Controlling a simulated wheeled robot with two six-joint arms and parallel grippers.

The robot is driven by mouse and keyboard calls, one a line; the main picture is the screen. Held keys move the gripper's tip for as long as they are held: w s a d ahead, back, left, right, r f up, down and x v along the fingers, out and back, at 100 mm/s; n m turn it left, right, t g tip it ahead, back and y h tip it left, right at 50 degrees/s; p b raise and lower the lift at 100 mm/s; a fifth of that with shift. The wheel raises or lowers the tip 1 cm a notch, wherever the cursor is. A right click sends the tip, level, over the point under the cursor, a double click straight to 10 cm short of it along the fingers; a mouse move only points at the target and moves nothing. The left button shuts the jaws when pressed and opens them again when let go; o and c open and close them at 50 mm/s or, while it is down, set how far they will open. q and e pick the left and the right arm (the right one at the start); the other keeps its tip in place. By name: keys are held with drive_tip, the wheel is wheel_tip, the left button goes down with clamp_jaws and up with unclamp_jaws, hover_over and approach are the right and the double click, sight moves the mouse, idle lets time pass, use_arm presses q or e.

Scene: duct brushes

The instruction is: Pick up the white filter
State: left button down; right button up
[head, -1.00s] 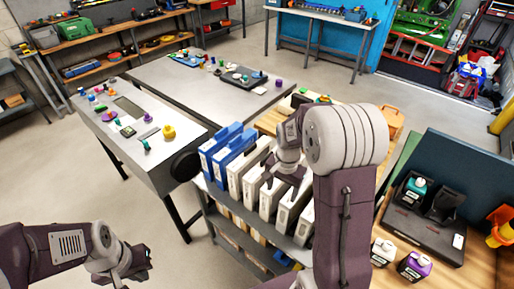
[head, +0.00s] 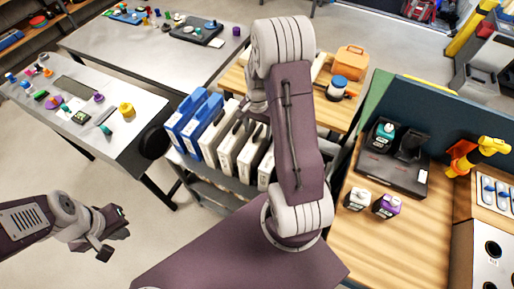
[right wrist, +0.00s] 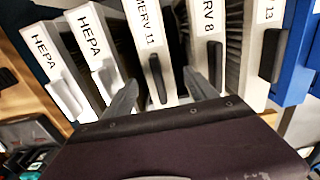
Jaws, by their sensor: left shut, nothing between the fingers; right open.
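Several white filters stand upright in a row on the cart. In the right wrist view, two are marked HEPA (right wrist: 88,55) and have white handles; a MERV 11 filter (right wrist: 145,30) and a MERV 8 filter (right wrist: 208,20) have black handles. My right gripper (right wrist: 162,92) is open, with its fingers on either side of the MERV 11 filter's handle; contact is unclear. In the head view, my right gripper (head: 248,122) is over the row of white filters (head: 228,150), partly hidden by my arm. My left gripper (head: 113,233) is shut and empty, away from the cart.
Blue filters (head: 186,113) stand at the row's left end, close beside the white ones. A grey table (head: 130,128) with small parts is left of the cart. A wooden bench (head: 385,240) with bottles and a black tray is at right. Floor at lower left is clear.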

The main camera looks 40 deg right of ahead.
sight(258, 138)
drive_tip(key=f, duration=0.2)
drive_tip(key=f+p, duration=0.1)
drive_tip(key=f, duration=0.1)
drive_tip(key=shift+s+f, duration=0.2)
drive_tip(key=shift+f, duration=0.15)
drive_tip(key=shift+w+f, duration=0.2)
drive_tip(key=shift+w, duration=0.05)
drive_tip(key=shift+s+r, duration=0.15)
drive_tip(key=shift+s, duration=0.05)
drive_tip(key=c, duration=1.3)
drive_tip(key=shift+w, duration=0.1)
clamp_jaws()
